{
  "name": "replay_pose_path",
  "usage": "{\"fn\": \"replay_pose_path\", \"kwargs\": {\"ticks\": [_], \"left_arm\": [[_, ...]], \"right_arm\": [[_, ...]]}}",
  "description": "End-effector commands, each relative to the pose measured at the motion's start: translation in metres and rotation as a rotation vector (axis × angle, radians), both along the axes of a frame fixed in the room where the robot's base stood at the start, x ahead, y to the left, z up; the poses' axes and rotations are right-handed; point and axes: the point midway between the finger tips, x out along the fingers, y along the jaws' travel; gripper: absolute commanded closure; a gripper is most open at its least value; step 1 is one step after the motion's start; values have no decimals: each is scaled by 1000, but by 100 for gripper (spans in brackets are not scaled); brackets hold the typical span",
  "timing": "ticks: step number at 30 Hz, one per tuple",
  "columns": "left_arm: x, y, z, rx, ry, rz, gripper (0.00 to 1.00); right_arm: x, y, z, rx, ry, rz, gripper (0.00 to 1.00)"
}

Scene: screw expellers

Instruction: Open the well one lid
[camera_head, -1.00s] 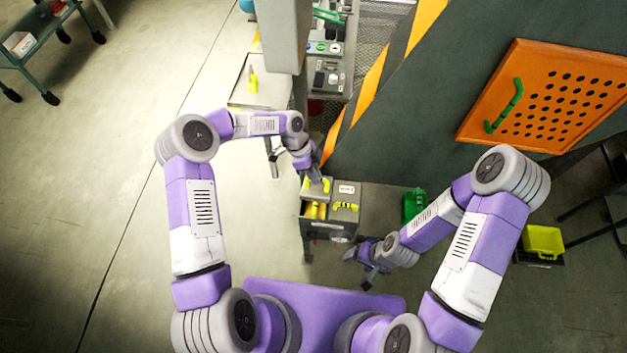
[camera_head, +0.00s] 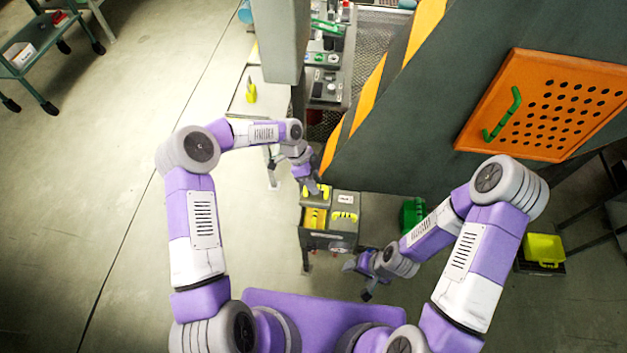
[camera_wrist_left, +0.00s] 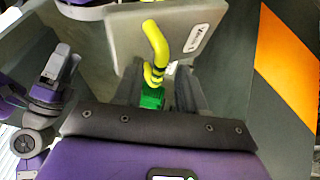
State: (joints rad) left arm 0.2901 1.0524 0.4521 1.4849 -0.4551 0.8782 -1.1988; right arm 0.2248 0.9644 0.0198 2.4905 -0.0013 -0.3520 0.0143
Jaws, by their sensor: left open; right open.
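A grey box (camera_head: 330,239) shows two wells side by side in the head view. The left well's inside (camera_head: 315,218) shows yellow. The right lid (camera_head: 346,200) lies flat with a yellow handle (camera_head: 345,216) and a white label. My left gripper (camera_head: 313,188) is open at the back left of the box, close beside another yellow handle (camera_head: 325,190). In the left wrist view, a grey lid (camera_wrist_left: 192,28) with a yellow handle (camera_wrist_left: 156,48) stands just beyond the open fingers (camera_wrist_left: 162,95); I cannot tell whether they touch. My right gripper (camera_head: 366,275) is open and empty, right of the box.
A green container (camera_head: 413,215) stands on the floor right of the box. An orange perforated door (camera_head: 545,105) with a green handle is on the dark machine wall behind. A yellow bin (camera_head: 543,249) is at far right. A bench (camera_head: 245,100) stands behind my left arm.

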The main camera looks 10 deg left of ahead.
Motion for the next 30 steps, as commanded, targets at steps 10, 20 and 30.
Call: {"fn": "replay_pose_path", "kwargs": {"ticks": [10, 20, 30], "left_arm": [[5, 12, 30, 0, -3, 1, 60], [11, 28, 68, 0, -2, 1, 60], [11, 28, 69, 0, 0, 1, 68]], "right_arm": [[0, 0, 6, 0, 0, 0, 30], [0, 0, 12, 0, 0, 0, 30], [0, 0, 12, 0, 0, 0, 30]]}}
